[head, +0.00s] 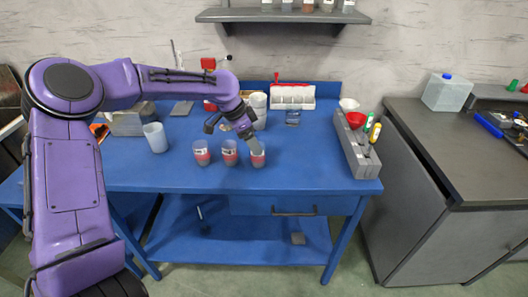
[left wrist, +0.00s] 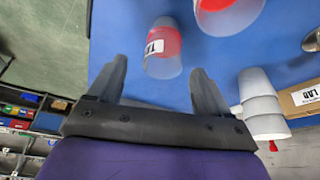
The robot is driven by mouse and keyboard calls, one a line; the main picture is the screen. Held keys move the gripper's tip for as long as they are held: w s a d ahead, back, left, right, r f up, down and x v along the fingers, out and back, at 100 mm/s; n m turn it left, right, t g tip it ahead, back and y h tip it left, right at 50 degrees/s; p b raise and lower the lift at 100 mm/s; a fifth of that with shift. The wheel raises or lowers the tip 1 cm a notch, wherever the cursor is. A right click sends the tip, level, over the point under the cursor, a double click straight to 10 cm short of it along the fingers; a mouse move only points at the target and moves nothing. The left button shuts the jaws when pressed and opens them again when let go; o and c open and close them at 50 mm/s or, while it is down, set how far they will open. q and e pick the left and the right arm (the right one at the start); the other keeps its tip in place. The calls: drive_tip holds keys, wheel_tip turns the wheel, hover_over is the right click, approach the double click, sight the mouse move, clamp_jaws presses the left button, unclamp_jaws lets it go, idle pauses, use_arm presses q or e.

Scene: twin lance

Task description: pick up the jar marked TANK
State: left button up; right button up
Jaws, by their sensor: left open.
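Three clear jars with red contents stand in a row on the blue table: a left one (head: 201,153), a middle one (head: 230,153) and a right one (head: 258,158). Their labels are too small to read in the head view. My left gripper (head: 252,139) is open, just above and at the right jar. In the left wrist view, a jar (left wrist: 163,46) with a white label partly reading "TA" lies just beyond the open fingers (left wrist: 158,66); the rest of its label is hard to read. A second jar (left wrist: 226,16) shows beside it. My right gripper is out of view.
A pale cup (head: 155,138) stands left of the jars, and white stacked cups (head: 258,108) stand behind them. A grey holder (head: 358,152) with bottles is at the right. The table's front strip (head: 240,181) is clear.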

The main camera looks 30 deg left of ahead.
use_arm(q)
drive_tip(key=shift+d+f, duration=0.25)
drive_tip(key=shift+f, duration=0.85)
drive_tip(key=x, duration=0.3)
drive_tip(key=p+x, duration=0.1)
drive_tip(key=x, duration=0.2)
drive_tip(key=shift+w+a+r, duration=0.15)
drive_tip(key=shift+w+a, duration=0.05)
drive_tip(key=shift+w, duration=0.2)
drive_tip(key=c, duration=1)
